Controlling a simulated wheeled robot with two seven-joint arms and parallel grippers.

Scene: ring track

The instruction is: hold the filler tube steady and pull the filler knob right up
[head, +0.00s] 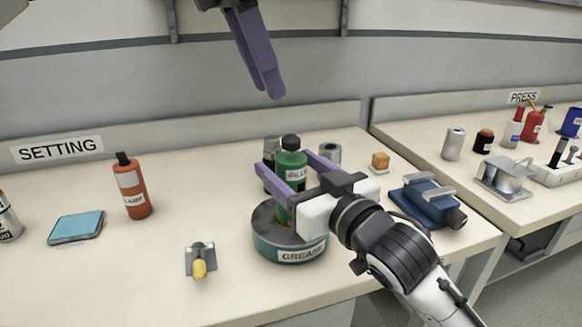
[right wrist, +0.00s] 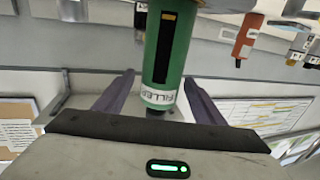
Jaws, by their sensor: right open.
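The green filler tube (head: 291,172) with a dark knob (head: 291,142) on top stands upright on the round grease pot (head: 262,240). My right gripper (head: 287,163) is open, with one purple finger on each side of the tube. In the right wrist view the tube (right wrist: 168,60) shows upside down between the spread fingers, with a gap on both sides; its knob (right wrist: 155,113) is partly hidden by my gripper body. My left gripper (head: 272,92) is high above the bench, above and left of the knob, apart from everything. Its two fingers overlap, so its opening is unclear.
A blue vice-like block (head: 425,203) and an orange cube (head: 380,162) lie right of the pot. A grey cylinder (head: 330,152) stands behind.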

